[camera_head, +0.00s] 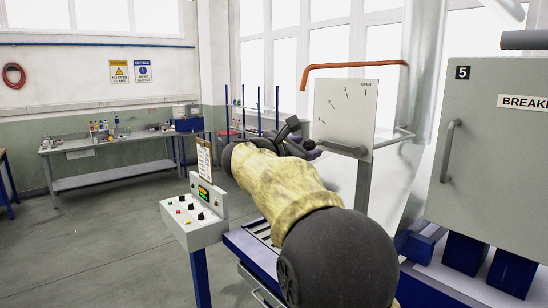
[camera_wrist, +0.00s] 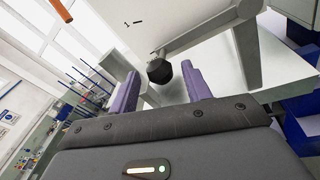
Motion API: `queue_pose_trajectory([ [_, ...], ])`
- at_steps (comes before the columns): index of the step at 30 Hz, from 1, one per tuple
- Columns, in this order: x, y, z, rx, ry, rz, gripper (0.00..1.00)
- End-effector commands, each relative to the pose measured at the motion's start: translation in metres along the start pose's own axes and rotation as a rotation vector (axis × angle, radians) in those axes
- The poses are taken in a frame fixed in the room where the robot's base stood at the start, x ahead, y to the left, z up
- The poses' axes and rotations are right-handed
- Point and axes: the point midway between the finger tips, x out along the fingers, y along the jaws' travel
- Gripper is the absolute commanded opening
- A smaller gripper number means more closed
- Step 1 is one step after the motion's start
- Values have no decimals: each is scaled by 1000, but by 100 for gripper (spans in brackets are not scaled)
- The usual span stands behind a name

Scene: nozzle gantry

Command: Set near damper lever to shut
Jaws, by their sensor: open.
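The damper's pale dial plate (camera_head: 343,112) stands upright behind my gripper, with tick marks and OPEN at its top right. Its grey lever (camera_head: 341,148) points left from a pivot near the plate's lower right, nearly level and below the visible ticks. No SHUT label is readable. In the wrist view the lever (camera_wrist: 206,36) ends in a black knob (camera_wrist: 159,72). My gripper (camera_wrist: 160,68) is open, with one purple finger on each side of the knob and visible gaps. In the head view my gripper (camera_head: 301,138) is at the lever's left end; contact cannot be told.
A grey breaker cabinet (camera_head: 500,150) stands at the right. An orange pipe (camera_head: 355,65) runs above the plate. A small control box (camera_head: 193,218) stands left of my arm. A workbench (camera_head: 110,143) is at the back left, with open floor before it.

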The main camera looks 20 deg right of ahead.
Motion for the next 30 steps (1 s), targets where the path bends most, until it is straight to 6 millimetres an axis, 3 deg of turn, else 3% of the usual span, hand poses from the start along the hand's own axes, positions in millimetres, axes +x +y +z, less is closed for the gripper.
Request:
queue_pose_trajectory([
  [21, -138, 0, -3, 0, 2, 2, 48],
  [30, -153, 0, -1, -1, 2, -1, 48],
])
